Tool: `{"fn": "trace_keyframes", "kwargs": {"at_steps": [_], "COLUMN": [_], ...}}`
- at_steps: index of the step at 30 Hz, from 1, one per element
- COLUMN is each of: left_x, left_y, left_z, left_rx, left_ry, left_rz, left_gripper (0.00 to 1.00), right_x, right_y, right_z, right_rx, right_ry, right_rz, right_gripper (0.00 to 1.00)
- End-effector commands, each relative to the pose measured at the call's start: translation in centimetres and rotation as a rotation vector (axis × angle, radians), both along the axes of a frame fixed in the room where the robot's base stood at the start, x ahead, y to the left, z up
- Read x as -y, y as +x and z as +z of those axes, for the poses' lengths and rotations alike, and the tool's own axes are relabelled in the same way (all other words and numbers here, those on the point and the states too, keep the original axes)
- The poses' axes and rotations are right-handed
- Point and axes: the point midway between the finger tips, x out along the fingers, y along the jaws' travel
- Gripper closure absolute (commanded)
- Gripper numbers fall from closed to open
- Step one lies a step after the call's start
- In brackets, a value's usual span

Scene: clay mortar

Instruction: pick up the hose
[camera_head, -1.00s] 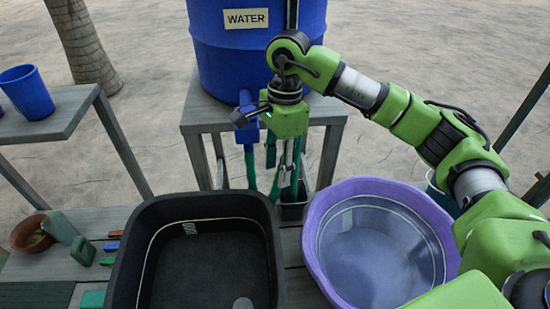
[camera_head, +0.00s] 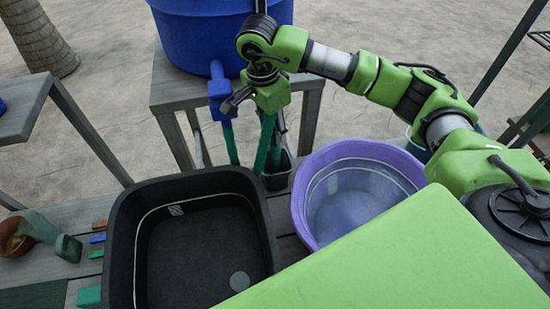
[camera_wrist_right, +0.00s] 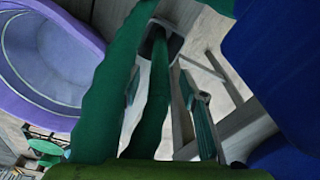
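The green hose (camera_head: 231,146) hangs below the blue tap of the water barrel. My right gripper points down beside the tap, close to the hose. My left gripper is out of view.
The blue barrel (camera_head: 184,25) stands on a grey wooden stand (camera_head: 168,97). A dark container (camera_head: 277,178) is below my right gripper. A black basin (camera_head: 126,232) and a purple tub (camera_head: 300,205) sit on the bench in front. Small tools and a brown pot (camera_head: 12,238) lie at left.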

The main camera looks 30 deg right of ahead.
Motion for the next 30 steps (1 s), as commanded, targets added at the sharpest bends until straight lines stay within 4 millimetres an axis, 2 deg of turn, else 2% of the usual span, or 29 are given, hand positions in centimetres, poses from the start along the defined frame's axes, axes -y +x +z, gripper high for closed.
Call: {"fn": "trace_keyframes", "kwargs": {"at_steps": [4, 9, 17, 18, 22, 30], "left_x": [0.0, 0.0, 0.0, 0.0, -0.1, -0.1], "left_y": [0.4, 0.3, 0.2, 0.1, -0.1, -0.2], "left_z": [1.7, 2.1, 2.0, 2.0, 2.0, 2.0], "left_rx": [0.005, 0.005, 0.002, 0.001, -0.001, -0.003], "left_ry": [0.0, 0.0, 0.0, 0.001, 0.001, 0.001], "left_rz": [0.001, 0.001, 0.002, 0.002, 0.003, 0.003], "left_gripper": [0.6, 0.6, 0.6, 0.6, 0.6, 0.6], "right_x": [0.5, 0.7, 0.8, 0.8, 0.8, 0.8], "right_y": [-0.1, 0.1, 0.2, 0.2, 0.2, 0.2], "right_z": [-1.9, -4.2, -4.7, -4.7, -4.7, -4.6], "right_rx": [-0.007, -0.004, -0.001, -0.001, -0.001, -0.001], "right_ry": [-0.002, -0.001, -0.001, -0.001, -0.001, -0.001], "right_rz": [-0.003, -0.001, -0.001, -0.001, -0.001, -0.001], "right_gripper": [0.61, 0.61, 0.61, 0.66, 0.98, 0.98]}}
